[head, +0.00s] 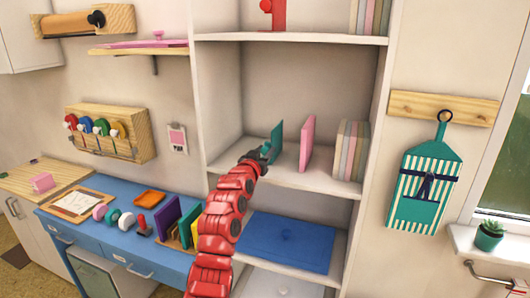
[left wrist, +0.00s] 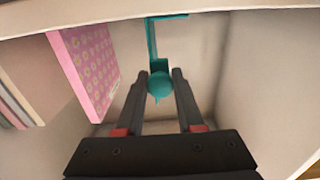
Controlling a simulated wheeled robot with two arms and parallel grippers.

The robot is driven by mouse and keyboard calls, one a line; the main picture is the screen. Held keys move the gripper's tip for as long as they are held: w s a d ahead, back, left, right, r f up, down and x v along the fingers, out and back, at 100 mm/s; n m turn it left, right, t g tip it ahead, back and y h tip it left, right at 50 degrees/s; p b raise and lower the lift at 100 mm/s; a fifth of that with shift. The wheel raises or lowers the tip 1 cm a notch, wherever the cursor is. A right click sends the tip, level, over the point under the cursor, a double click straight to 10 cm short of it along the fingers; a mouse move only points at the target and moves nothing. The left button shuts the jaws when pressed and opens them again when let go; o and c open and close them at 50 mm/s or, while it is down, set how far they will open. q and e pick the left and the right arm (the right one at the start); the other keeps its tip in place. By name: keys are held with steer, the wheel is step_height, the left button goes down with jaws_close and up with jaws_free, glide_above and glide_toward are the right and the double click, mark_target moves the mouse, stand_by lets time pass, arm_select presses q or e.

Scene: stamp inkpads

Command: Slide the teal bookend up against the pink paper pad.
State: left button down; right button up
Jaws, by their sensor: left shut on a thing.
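The teal bookend (head: 277,139) stands upright on the middle shelf of the white bookcase. The pink paper pad (head: 307,143) stands on the same shelf to its right, with a clear gap between them. My left gripper (head: 263,153) reaches in from below at the bookend's left. In the left wrist view its fingers (left wrist: 160,77) are shut on the bookend's round teal knob (left wrist: 159,88). The bookend's upright plate (left wrist: 152,40) shows beyond the fingers there, and the patterned pink pad (left wrist: 88,70) is at the left. My right gripper is not in view.
A row of pale books (head: 350,150) stands right of the pad on the same shelf (head: 285,175). The shelf between bookend and pad is bare. A blue mat or box (head: 290,241) lies on the shelf below. The bookcase's side walls bound the space.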

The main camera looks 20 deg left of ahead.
arm_select(q)
steer(key=shift+d, duration=0.1)
steer(key=d, duration=0.4)
steer(key=shift+d, duration=0.3)
steer(key=c, duration=0.5)
jaws_free()
steer(key=shift+s+a, duration=0.1)
steer(key=shift+c, duration=0.2)
